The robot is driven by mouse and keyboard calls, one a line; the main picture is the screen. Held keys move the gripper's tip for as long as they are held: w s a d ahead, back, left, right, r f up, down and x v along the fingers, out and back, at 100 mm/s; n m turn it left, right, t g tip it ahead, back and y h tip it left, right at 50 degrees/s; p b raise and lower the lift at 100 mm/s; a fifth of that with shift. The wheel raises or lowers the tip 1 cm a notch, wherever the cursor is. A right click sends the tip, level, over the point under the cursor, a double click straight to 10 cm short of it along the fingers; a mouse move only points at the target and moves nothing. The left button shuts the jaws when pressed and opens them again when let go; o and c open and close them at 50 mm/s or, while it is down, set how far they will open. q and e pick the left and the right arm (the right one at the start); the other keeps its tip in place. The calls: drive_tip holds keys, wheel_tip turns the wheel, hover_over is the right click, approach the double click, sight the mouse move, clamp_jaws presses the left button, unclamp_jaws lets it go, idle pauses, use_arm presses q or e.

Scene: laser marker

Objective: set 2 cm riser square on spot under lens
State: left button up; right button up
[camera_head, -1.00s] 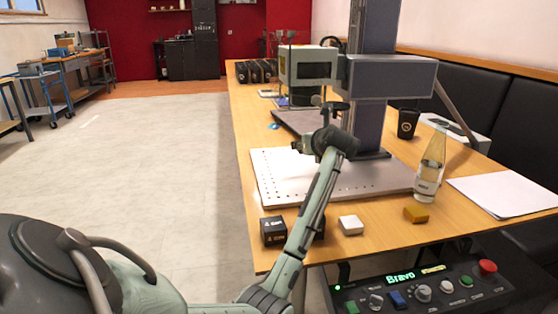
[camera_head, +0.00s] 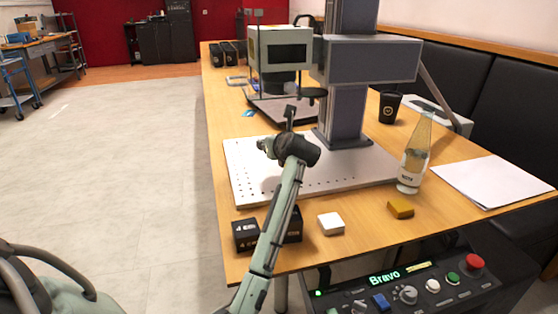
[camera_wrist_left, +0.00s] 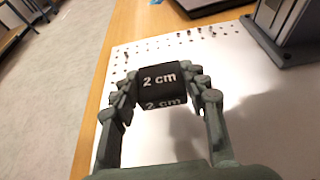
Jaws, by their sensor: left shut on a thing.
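The 2 cm riser (camera_wrist_left: 162,84) is a black block with white "2 cm" print, held between the fingertips of my left gripper (camera_wrist_left: 166,88) in the left wrist view. The gripper is shut on it over the white perforated plate (camera_wrist_left: 240,120); I cannot tell the gap to the plate. In the head view my left wrist is above the plate (camera_head: 345,178), and the riser cannot be made out. The laser head (camera_head: 280,58) on its column (camera_head: 345,95) stands beyond the wrist. The spot under the lens cannot be made out. My right gripper is not in view.
A bottle (camera_head: 414,160), a black cup (camera_head: 389,107) and paper (camera_head: 490,180) are on the right. A control panel (camera_head: 405,290) is in front.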

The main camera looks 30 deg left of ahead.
use_arm(q)
drive_tip(key=shift+w+d+f, duration=0.25)
drive_tip(key=shift+w, duration=0.2)
drive_tip(key=shift+w+d+f, duration=0.2)
drive_tip(key=shift+w+f, duration=0.05)
drive_tip(key=shift+w, duration=0.15)
drive_tip(key=shift+f, duration=0.2)
wheel_tip(320, 180, down, 4)
drive_tip(key=shift+r+b, duration=0.25)
drive_tip(key=shift+b, duration=0.05)
drive_tip(key=shift+f, duration=0.1)
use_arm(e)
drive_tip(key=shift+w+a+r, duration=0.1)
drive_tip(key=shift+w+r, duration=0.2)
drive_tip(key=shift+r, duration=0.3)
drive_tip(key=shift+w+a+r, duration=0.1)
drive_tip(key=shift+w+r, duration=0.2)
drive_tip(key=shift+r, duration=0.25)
use_arm(q)
drive_tip(key=shift+f, duration=0.1)
drive_tip(key=o, duration=1.2)
drive_tip(key=shift+o, duration=0.2)
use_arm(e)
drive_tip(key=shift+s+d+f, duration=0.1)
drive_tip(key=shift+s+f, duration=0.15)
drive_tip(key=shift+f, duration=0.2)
